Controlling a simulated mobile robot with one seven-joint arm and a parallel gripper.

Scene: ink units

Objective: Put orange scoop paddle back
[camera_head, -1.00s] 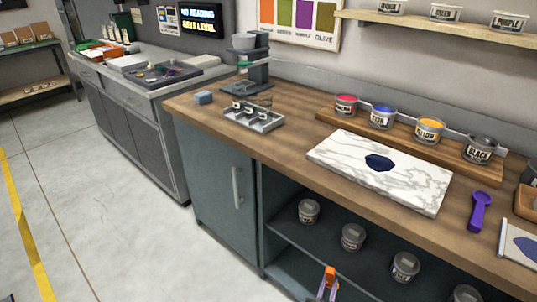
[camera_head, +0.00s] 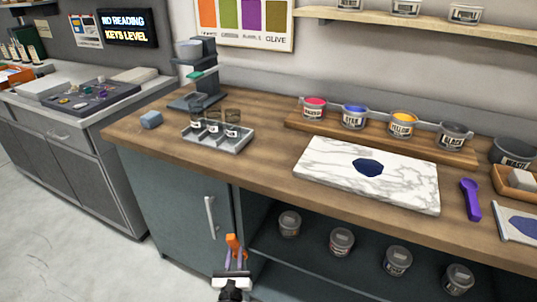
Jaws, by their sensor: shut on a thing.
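The orange scoop paddle (camera_head: 235,242) is at the bottom of the head view, upright between the fingertips of my gripper (camera_head: 236,259). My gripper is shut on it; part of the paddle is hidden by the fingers. They show in front of the teal cabinet, below the wooden counter's front edge and near the door handle (camera_head: 210,217). A purple scoop (camera_head: 470,199) lies on the counter at the right, apart from my gripper.
On the wooden counter (camera_head: 262,158) are a metal tray (camera_head: 217,145) with small jars, a marble slab (camera_head: 318,169) with a dark blue patch, and a wooden rack (camera_head: 300,122) of ink tins. The open shelf below holds several grey tins (camera_head: 342,241). Grey floor (camera_head: 60,240) is clear at left.

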